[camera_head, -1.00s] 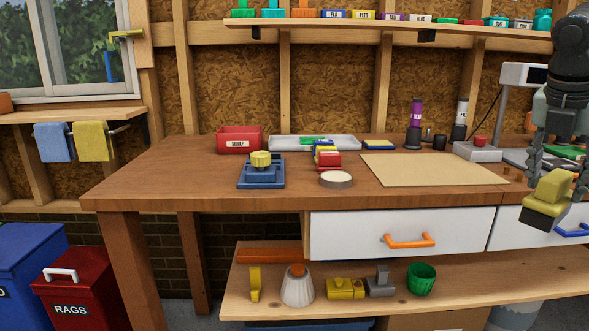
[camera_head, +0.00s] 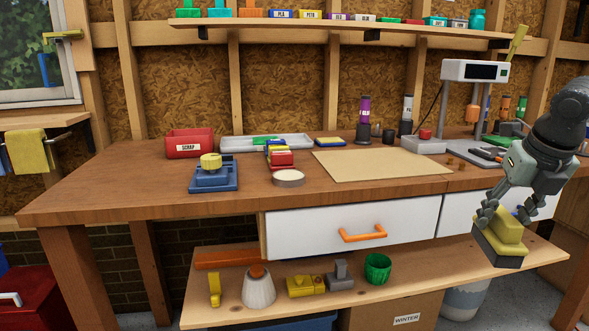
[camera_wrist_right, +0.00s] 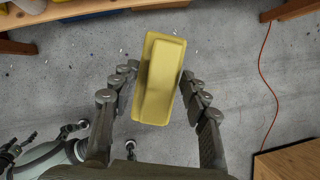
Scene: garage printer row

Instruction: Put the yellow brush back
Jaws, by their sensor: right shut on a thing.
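The yellow brush (camera_head: 505,232) is a yellow block-like handle on a dark grey base. My right gripper (camera_head: 503,214) is shut on it, holding it in the air in front of the right white drawer, above the lower shelf's right end. In the right wrist view the brush (camera_wrist_right: 160,80) sits between the two fingers, tilted slightly, over grey floor. Its underside is hidden there. My left gripper is not in the head view; dark fingers and a pale link, apparently of my left arm, show at the lower left of the right wrist view, their opening unclear.
The wooden bench (camera_head: 130,180) bears a red scrap bin (camera_head: 190,143), a grey tray (camera_head: 235,145), a tan sheet (camera_head: 380,166) and a drill-press-like machine (camera_head: 475,72). The lower shelf (camera_head: 420,269) holds several small things; its right part is bare. A cord (camera_wrist_right: 265,75) lies on the floor.

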